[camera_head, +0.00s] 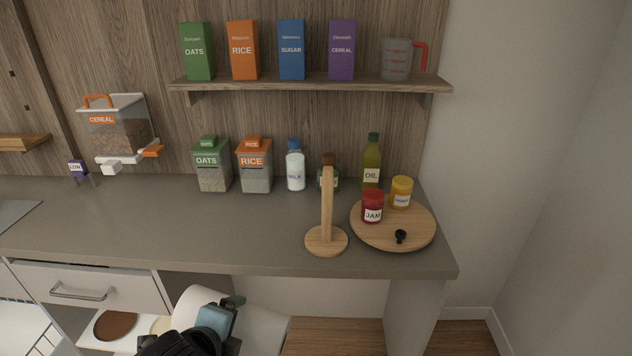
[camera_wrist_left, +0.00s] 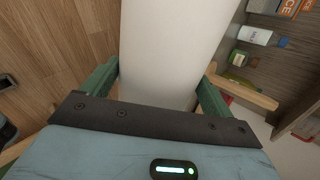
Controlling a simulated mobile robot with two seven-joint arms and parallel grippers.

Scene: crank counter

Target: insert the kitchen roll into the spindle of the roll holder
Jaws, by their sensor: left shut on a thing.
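The white kitchen roll (camera_head: 262,328) is in front of the counter, below its front edge, lying tilted on its side. My left gripper (camera_head: 234,310) is shut on it. In the left wrist view the roll (camera_wrist_left: 170,45) runs between the two green fingers of my left gripper (camera_wrist_left: 157,82). The wooden roll holder stands upright on the counter near its front edge, with a round base (camera_head: 318,245) and a bare spindle (camera_head: 327,200). The holder is right of and above the roll in the head view.
Right of the holder, a round wooden tray (camera_head: 420,238) bears a jam jar (camera_head: 372,207), a yellow jar (camera_head: 401,192) and a small black item (camera_head: 400,236). Bottles and containers stand behind. The counter (camera_head: 200,235) left of the holder is clear. A drawer (camera_head: 85,288) is at lower left.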

